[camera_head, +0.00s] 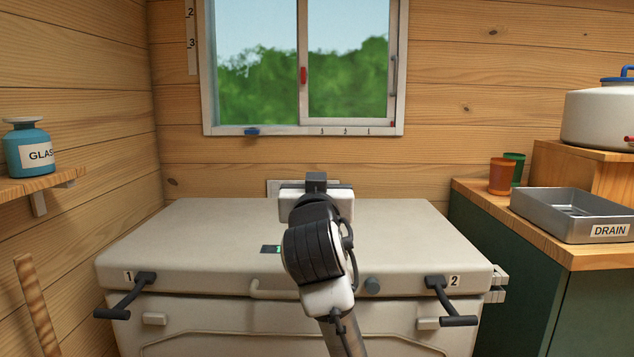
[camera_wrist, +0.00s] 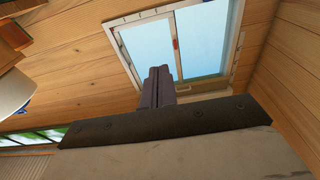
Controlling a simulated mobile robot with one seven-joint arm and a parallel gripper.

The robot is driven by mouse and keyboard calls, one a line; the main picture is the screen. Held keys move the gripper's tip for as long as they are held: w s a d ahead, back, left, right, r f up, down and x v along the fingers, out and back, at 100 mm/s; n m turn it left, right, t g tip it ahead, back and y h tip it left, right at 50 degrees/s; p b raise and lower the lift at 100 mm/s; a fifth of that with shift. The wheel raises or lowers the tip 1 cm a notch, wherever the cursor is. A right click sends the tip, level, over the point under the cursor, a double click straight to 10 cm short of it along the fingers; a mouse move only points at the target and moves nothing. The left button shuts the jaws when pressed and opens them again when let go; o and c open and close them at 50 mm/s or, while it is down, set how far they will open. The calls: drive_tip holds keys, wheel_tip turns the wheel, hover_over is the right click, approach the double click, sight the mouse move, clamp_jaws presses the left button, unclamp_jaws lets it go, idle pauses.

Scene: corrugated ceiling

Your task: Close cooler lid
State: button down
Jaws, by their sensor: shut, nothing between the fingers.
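The cooler (camera_head: 190,235) is a large pale chest below the window in the head view. Its lid (camera_head: 400,235) lies flat and looks down on the body, with no clear gap along the front edge. A black latch handle (camera_head: 128,297) marked 1 is at the front left, and another (camera_head: 447,302) marked 2 is at the front right. My gripper (camera_head: 316,180) is over the lid near its back edge, partly hidden by my arm. I cannot tell whether it touches the lid. In the wrist view its dark fingers (camera_wrist: 158,86) are together and empty, pointing toward the window.
A window (camera_head: 305,65) is in the wood wall behind. At right, a green counter (camera_head: 510,250) holds a metal DRAIN tray (camera_head: 530,215), two cups (camera_head: 503,176) and a white pot (camera_head: 598,118). At left, a shelf (camera_head: 40,185) holds a blue jar (camera_head: 27,150).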

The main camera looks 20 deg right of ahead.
drive_tip(key=s+a+f+t+b, duration=0.1)
drive_tip(key=s+f+b, duration=0.1)
drive_tip(key=f+b, duration=0.4)
drive_tip(key=s+a+f+t+h+b, duration=0.1)
drive_tip(key=s+f+t+b, duration=0.1)
drive_tip(key=f+b, duration=0.4)
wheel_tip(320, 180, down, 3)
drive_tip(key=shift+s+r+b, duration=0.2)
drive_tip(key=shift+s+b, duration=0.1)
drive_tip(key=shift+s, duration=0.15)
drive_tip(key=shift+r, duration=0.1)
